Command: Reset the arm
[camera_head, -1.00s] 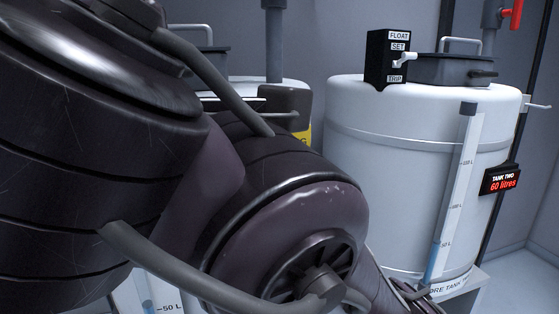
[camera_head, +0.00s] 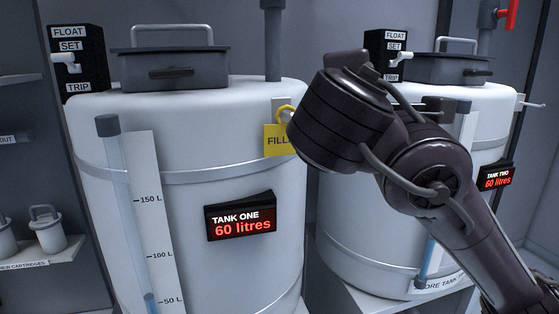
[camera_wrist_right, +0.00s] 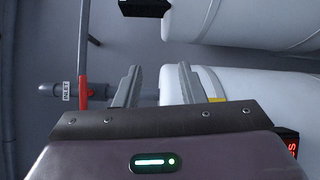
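My right arm comes in from the lower right in the head view and crosses in front of tank two (camera_head: 345,225). My right gripper (camera_wrist_right: 158,85) shows in the right wrist view with its two fingers apart and nothing between them. In the head view its fingers cannot be made out behind the arm. My left gripper is out of view. Tank one (camera_head: 185,190) carries a black float box (camera_head: 80,45) marked SET and TRIP, with a white lever (camera_head: 66,60) between the marks. Tank two has a similar box (camera_head: 376,50) and white lever (camera_head: 401,60).
A yellow tag (camera_head: 277,140) hangs on tank one's right side, beside my arm. The displays of tank one (camera_head: 241,216) and tank two (camera_head: 496,177) read 60 litres. Cartridges (camera_head: 47,231) stand on a left shelf. A red handle (camera_wrist_right: 83,90) is by the INLET pipe.

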